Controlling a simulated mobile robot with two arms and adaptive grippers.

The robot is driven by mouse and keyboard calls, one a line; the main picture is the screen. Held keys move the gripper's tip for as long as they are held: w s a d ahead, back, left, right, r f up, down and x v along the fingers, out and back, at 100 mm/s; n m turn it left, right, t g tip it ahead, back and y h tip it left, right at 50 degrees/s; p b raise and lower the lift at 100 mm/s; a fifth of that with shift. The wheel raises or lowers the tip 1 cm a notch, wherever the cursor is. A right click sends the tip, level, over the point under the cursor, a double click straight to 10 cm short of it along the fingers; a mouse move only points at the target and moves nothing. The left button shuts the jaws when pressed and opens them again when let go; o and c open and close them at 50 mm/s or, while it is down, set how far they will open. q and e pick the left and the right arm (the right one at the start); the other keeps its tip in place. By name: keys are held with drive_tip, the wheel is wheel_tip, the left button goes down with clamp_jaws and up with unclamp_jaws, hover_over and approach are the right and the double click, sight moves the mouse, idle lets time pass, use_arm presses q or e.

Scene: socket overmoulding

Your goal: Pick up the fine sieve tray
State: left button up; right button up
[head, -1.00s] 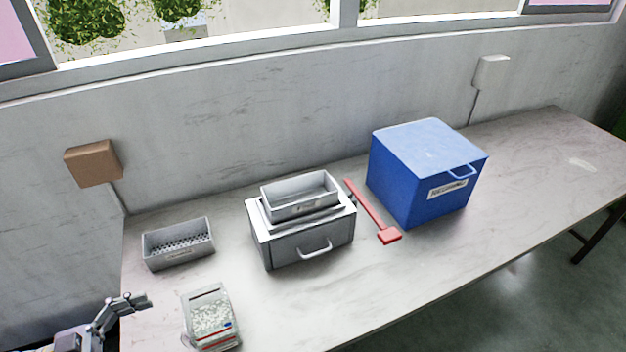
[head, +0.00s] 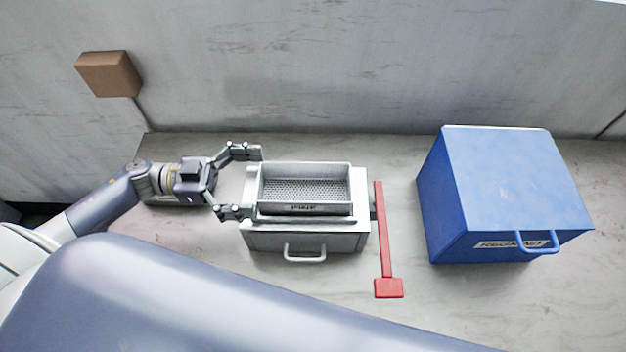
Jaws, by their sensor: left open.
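A light grey sieve tray (head: 304,208) with a finely perforated floor and a small label on its front wall sits on top of a grey box (head: 345,242) with a front handle. My left gripper (head: 255,182) reaches in from the left and is open. Its fingers are spread at the tray's left end, one near the back left corner and one near the front left corner. I cannot tell whether they touch it. My right gripper is not in view.
A large blue lidded bin (head: 500,195) stands further right. A brown box (head: 108,74) is on the wall at upper left. My own arm link covers the table's front.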

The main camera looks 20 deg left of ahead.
sight(293, 196)
use_arm(q)
drive_tip(key=shift+w+d+r, duration=0.1)
drive_tip(key=shift+d+r, duration=0.05)
drive_tip(key=shift+d, duration=0.85)
drive_tip(key=p+x, duration=0.2)
drive_tip(key=x, duration=0.3)
drive_tip(key=shift+d+r, duration=0.1)
drive_tip(key=shift+r, duration=0.1)
drive_tip(key=shift+d, duration=0.25)
drive_tip(key=shift+f, duration=0.15)
drive_tip(key=shift+c, duration=0.5)
drive_tip(key=c, duration=0.9)
drive_tip(key=shift+c, duration=0.8)
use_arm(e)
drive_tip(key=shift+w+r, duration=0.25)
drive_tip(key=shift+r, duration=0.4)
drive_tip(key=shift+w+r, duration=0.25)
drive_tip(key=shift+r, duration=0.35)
